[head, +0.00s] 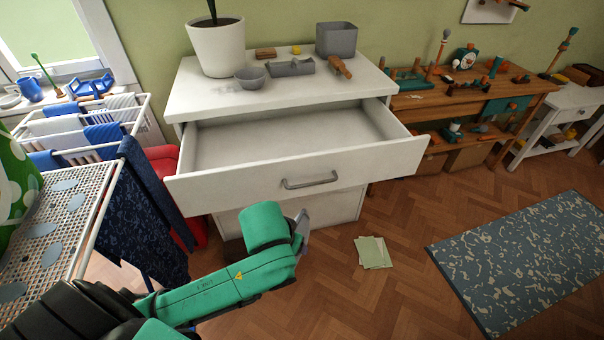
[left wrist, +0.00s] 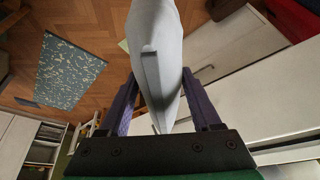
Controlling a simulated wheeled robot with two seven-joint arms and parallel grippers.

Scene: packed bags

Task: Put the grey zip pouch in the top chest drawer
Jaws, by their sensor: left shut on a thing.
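The grey zip pouch (left wrist: 160,45) stands on edge between the two dark fingers of my left gripper (left wrist: 160,78), which is shut on it, in the left wrist view. In the head view my green left wrist hides most of this gripper; only a small greyish piece shows beside it, in front of the chest and below the drawer front. The white chest (head: 195,101) has its top drawer (head: 240,182) pulled well out. The drawer's visible inside is empty. My right gripper is in neither view.
On the chest top are a white plant pot (head: 217,50), a grey bowl (head: 251,77), a grey bin (head: 336,40) and small items. A drying rack (head: 140,125) with cloths stands left. Papers (head: 372,252) and a patterned rug (head: 530,265) lie on the floor at right.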

